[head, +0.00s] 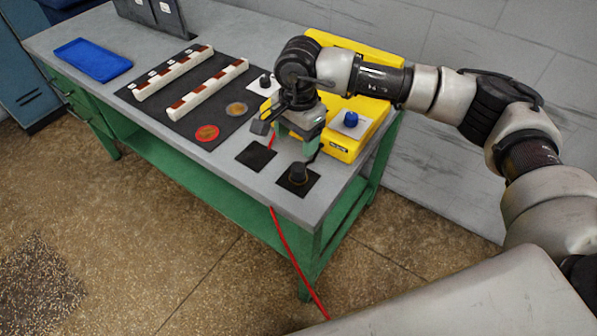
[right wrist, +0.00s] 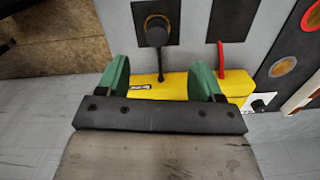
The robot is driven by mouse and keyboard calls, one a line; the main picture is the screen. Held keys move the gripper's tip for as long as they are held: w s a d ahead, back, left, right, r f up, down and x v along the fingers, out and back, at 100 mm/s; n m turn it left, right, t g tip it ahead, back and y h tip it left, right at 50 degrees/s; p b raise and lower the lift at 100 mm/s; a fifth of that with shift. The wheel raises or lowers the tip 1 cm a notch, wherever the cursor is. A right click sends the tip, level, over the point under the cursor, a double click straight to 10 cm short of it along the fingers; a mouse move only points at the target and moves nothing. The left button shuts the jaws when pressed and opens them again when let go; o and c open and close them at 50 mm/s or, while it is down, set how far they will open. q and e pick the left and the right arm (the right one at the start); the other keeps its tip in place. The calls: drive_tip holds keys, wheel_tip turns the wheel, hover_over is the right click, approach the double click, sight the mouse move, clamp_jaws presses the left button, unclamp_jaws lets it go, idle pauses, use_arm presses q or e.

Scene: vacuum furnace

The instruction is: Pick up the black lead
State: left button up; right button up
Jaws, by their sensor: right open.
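The black lead has a round black plug (head: 298,174) standing on a dark square pad near the bench's front right corner. Its cord runs back toward the yellow unit (head: 343,147). The plug also shows in the right wrist view (right wrist: 157,33), beyond the fingers, with the cord running down to the yellow unit (right wrist: 175,86). My right gripper (head: 296,139) is open, its green fingers pointing down above the bench, behind the plug in the head view and apart from it. Nothing is between the fingers (right wrist: 162,82). My left gripper is not in view.
A red lead (head: 290,250) hangs off the bench front. An empty dark pad (head: 256,156) lies beside the plug's pad. A blue knob (head: 351,118) and a black knob (head: 265,81) stand on white cards. A black mat (head: 180,118) with white racks and a blue tray (head: 92,60) lie left.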

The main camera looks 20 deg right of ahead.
sight(299, 166)
drive_tip(key=shift+w+d+f, duration=0.1)
drive_tip(key=shift+d+f, duration=0.05)
drive_tip(key=shift+d, duration=0.25)
wheel_tip(299, 166, down, 5)
drive_tip(key=shift+r+p, duration=0.2)
drive_tip(key=shift+p, duration=0.35)
drive_tip(key=shift+a+f+p, duration=0.1)
drive_tip(key=shift+f+p, duration=0.3)
drive_tip(key=shift+f, duration=0.25)
wheel_tip(299, 166, down, 4)
drive_tip(key=shift+a+r+p, duration=0.1)
drive_tip(key=shift+r+p, duration=0.1)
drive_tip(key=shift+p, duration=0.4)
drive_tip(key=shift+f, duration=0.4)
drive_tip(key=shift+c, duration=0.2)
drive_tip(key=c, duration=1)
drive_tip(key=shift+c, duration=0.3)
